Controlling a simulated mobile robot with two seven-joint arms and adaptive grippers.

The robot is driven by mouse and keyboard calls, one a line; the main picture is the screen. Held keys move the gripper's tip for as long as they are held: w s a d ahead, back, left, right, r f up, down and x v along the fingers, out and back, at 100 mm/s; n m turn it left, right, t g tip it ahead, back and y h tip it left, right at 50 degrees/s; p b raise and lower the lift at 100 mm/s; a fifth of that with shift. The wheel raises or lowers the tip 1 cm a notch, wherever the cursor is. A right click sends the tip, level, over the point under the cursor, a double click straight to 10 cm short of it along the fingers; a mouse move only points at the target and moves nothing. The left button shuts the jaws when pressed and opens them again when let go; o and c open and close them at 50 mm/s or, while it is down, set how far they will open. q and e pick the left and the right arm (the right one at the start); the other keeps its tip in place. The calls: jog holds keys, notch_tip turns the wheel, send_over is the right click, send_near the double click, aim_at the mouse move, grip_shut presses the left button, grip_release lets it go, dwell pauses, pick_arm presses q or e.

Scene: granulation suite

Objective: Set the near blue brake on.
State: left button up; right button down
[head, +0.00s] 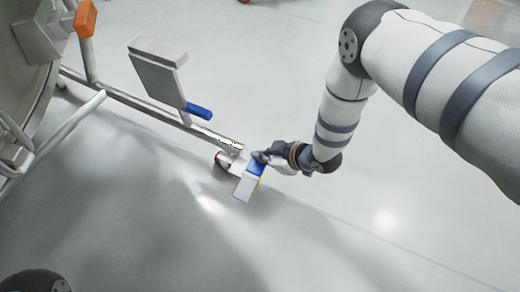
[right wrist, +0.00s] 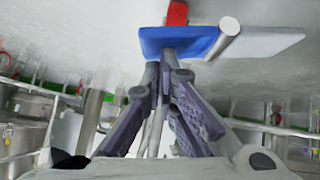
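The near blue brake (head: 257,168) is a small blue pedal with a pale plate (head: 245,187), beside a caster at the end of the steel frame. My right gripper (head: 262,157) is at its upper edge, partly covering it. In the right wrist view the blue pedal (right wrist: 183,42) lies just beyond my right fingertips (right wrist: 165,68). The fingertips are close together, with nothing seen between them. I cannot tell whether they touch the pedal. My left gripper is out of view.
An orange block (head: 85,18) is at the top left. The floor (head: 330,235) in front is clear.

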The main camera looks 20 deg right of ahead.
jog(key=shift+w+d+f, duration=0.25)
jog(key=shift+d+f, duration=0.15)
jog(key=shift+f, duration=0.1)
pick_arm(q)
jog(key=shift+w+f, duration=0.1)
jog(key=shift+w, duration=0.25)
pick_arm(e)
jog(key=shift+w+d+f, duration=0.15)
jog(key=shift+f, duration=0.25)
jog(key=shift+w+d+f, duration=0.1)
jog(key=shift+d+f, duration=0.05)
jog(key=shift+f, duration=0.35)
